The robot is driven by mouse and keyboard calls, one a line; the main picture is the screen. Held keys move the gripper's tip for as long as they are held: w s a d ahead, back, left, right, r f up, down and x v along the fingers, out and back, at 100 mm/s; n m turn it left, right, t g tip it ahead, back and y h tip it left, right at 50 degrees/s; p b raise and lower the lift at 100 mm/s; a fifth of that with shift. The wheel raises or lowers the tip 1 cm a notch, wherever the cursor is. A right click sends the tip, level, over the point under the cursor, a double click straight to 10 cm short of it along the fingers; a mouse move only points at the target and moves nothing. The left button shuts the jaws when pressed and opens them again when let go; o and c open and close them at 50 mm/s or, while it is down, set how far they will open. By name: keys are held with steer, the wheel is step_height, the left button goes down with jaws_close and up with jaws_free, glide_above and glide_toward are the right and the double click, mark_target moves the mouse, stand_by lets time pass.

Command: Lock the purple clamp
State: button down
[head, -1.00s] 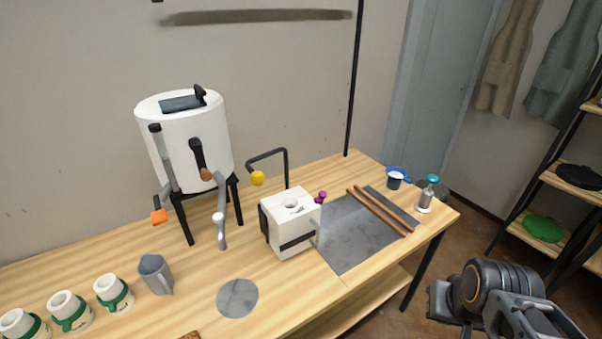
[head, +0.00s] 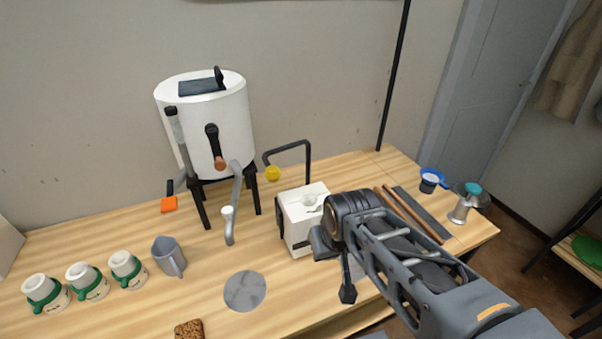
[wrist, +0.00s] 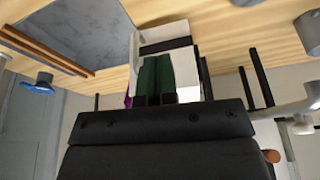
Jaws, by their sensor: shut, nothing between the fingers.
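The white block-shaped mould (head: 300,215) with a black band stands on the table right of the tall white tank. It also shows in the wrist view (wrist: 172,27), behind my fingers. Part of the purple clamp (wrist: 127,100) shows as a thin purple piece beside the mould, left of my fingers. In the head view my arm hides the clamp. My gripper (wrist: 157,58) is shut and empty, its dark green fingers in front of the mould. I cannot tell whether they touch it. The clamp's lock position is too hidden to tell.
A yellow knob (head: 272,173) on a bent black bar stands behind the mould. The white tank (head: 205,120) has an outlet pipe near the mould's left. Wooden rods (head: 413,214) lie to the right. A grey jug (head: 168,256) and several cups stand left.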

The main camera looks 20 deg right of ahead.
steer(key=shift+w+a, duration=0.1)
steer(key=shift+w, duration=0.25)
steer(key=w+d+r+g+p, duration=0.2)
steer(key=w+d+r, duration=0.3)
steer(key=w, duration=0.5)
steer(key=w+d+r+g+p, duration=0.3)
steer(key=w+d+r+g, duration=0.1)
steer(key=w+r, duration=0.6)
steer(key=shift+w+d+r+y+p, duration=0.2)
steer(key=shift+w+d+y+p, duration=0.2)
steer(key=shift+w+d, duration=0.45)
steer(key=shift+s, duration=0.15)
